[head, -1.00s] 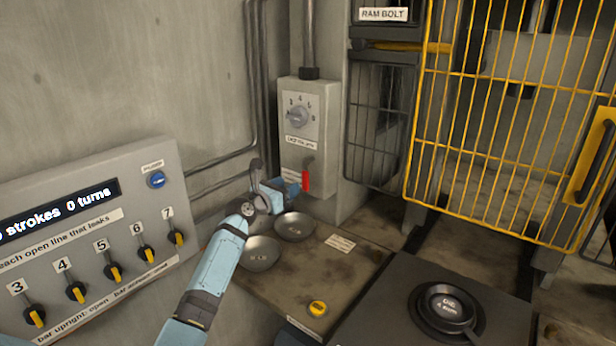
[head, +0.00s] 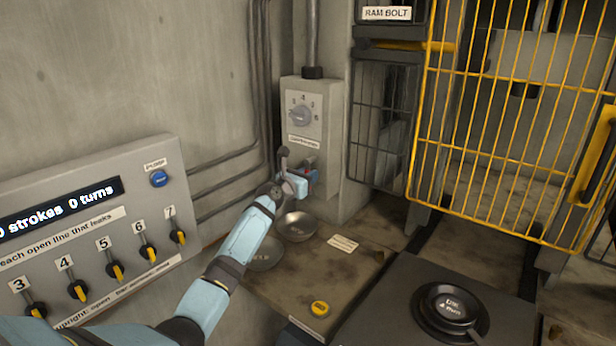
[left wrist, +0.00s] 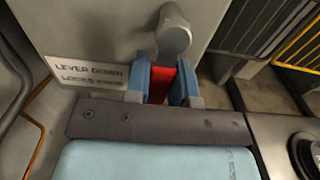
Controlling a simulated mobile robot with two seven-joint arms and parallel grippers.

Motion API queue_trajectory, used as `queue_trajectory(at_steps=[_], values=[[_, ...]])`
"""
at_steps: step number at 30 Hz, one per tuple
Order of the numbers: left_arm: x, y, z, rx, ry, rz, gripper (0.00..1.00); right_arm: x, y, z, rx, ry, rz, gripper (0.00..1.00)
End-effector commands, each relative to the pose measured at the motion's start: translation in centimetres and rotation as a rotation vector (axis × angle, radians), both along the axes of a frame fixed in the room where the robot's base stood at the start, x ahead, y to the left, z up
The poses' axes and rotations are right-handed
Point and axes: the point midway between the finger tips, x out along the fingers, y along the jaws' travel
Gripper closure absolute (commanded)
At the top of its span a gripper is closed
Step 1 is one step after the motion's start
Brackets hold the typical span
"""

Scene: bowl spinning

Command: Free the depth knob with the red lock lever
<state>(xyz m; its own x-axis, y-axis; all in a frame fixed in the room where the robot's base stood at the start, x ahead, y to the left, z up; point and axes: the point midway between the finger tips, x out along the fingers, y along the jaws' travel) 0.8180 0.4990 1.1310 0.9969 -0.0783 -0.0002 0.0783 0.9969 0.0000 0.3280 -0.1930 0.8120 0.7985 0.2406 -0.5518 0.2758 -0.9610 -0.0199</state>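The grey depth-knob box (head: 328,150) is on the wall, with the depth knob (head: 301,115) and its numbered dial near its top. My left gripper (head: 306,180) is at the lower front of this box and hides most of the red lock lever in the head view. In the left wrist view, the red lock lever (left wrist: 160,85) fills the gap between the two blue fingers of my left gripper (left wrist: 164,80), which look closed on its sides. A grey rounded pivot (left wrist: 173,35) is just above it. My right gripper is not in view.
A label (left wrist: 88,74) reading "lever down locks knob" is left of the lever. Two round dishes (head: 297,227) are on the bench below my gripper. The valve panel (head: 90,235) is at left; a yellow mesh gate (head: 500,90) is at right.

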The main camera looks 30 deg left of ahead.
Motion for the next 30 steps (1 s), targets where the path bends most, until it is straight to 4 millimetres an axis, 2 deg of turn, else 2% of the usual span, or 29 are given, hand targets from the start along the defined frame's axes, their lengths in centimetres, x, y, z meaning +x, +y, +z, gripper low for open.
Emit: queue_trajectory(at_steps=[1,3,16,30], values=[[0.0,0.0,0.0,0.000,0.000,0.000,0.90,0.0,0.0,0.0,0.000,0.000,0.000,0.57],[0.0,0.0,0.0,0.000,0.000,0.000,1.00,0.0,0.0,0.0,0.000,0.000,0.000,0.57],[0.0,0.3,0.0,0.067,-0.006,0.001,1.00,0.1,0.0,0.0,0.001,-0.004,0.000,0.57],[0.1,2.0,0.3,0.451,-0.035,0.001,1.00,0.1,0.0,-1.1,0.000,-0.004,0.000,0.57]])
